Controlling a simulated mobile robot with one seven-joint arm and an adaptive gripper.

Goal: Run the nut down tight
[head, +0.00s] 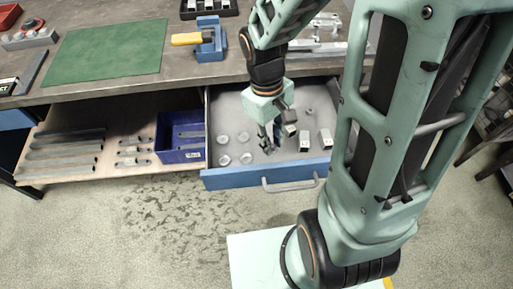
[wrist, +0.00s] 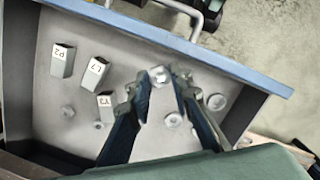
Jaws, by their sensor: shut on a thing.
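My gripper (head: 278,143) reaches down into the open drawer (head: 262,179). In the wrist view its fingertips (wrist: 162,77) are closed around a small grey metal piece (wrist: 160,75), which looks like the nut. Several round grey pieces (head: 224,160) lie or stand on the drawer floor left of the gripper.
Labelled square tubes stand in the drawer, among them P2 (wrist: 62,60) and L7 (wrist: 94,72). A blue bin (head: 181,155) and metal bars (head: 62,150) lie on the shelf at left. The workbench carries a green mat (head: 107,51) and a blue vise (head: 211,38).

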